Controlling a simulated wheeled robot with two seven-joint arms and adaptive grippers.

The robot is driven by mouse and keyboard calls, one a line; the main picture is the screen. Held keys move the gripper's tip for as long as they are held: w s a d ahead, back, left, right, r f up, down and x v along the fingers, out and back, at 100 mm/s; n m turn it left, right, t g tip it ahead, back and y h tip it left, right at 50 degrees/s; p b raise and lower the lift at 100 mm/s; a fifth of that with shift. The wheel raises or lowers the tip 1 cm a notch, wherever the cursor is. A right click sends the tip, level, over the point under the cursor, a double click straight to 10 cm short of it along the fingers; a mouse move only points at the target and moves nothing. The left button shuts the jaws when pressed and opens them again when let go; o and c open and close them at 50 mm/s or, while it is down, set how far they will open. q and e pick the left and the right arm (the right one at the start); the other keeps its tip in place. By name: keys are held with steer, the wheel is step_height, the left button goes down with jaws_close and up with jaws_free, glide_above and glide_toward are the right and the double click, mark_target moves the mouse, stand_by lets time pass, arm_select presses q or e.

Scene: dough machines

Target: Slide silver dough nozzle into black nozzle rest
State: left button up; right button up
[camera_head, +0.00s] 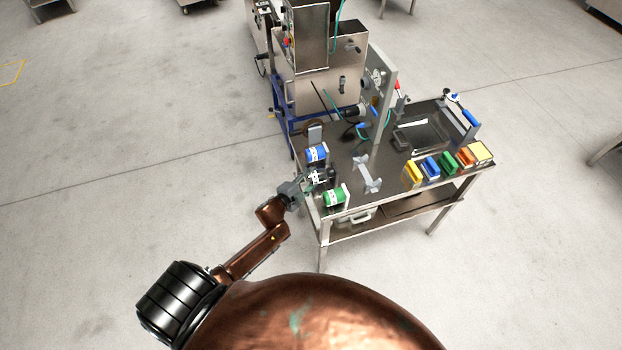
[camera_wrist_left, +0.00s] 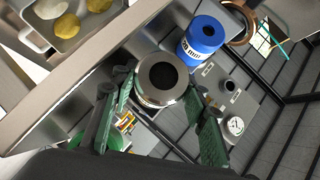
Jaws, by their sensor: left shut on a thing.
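My left gripper (camera_head: 306,184) is at the left edge of the steel table. In the left wrist view, the green-padded fingers of this gripper (camera_wrist_left: 160,115) are shut on the silver dough nozzle (camera_wrist_left: 160,103), a short metal cylinder with a dark bore. The nozzle (camera_head: 317,177) also shows in the head view, between a blue nozzle (camera_head: 316,153) and a green nozzle (camera_head: 334,197). A small dark part beside it (camera_head: 331,173) may be the black nozzle rest; I cannot tell whether the nozzle touches it. My right gripper is out of view.
The blue nozzle stands close by in the left wrist view (camera_wrist_left: 205,35). A grey bracket (camera_head: 367,176) is on the table (camera_head: 385,196). Several coloured boxes (camera_head: 431,167) line the right front. The dough machine (camera_head: 320,75) stands behind. A dough tray (camera_wrist_left: 60,45) shows below.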

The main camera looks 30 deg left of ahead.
mark_target(319, 177)
arm_select(q)
steer(key=shift+w+d, duration=1.15)
steer(key=shift+w, duration=0.2)
stand_by(0.5)
stand_by(0.4)
steer(key=o, duration=1.3)
steer(key=shift+o, duration=0.6)
steer(key=shift+o, duration=1)
steer(key=shift+s, duration=0.25)
steer(key=shift+p+v, duration=0.9)
steer(key=shift+v, duration=0.55)
steer(key=shift+s+r, duration=0.25)
steer(key=shift+s, duration=0.05)
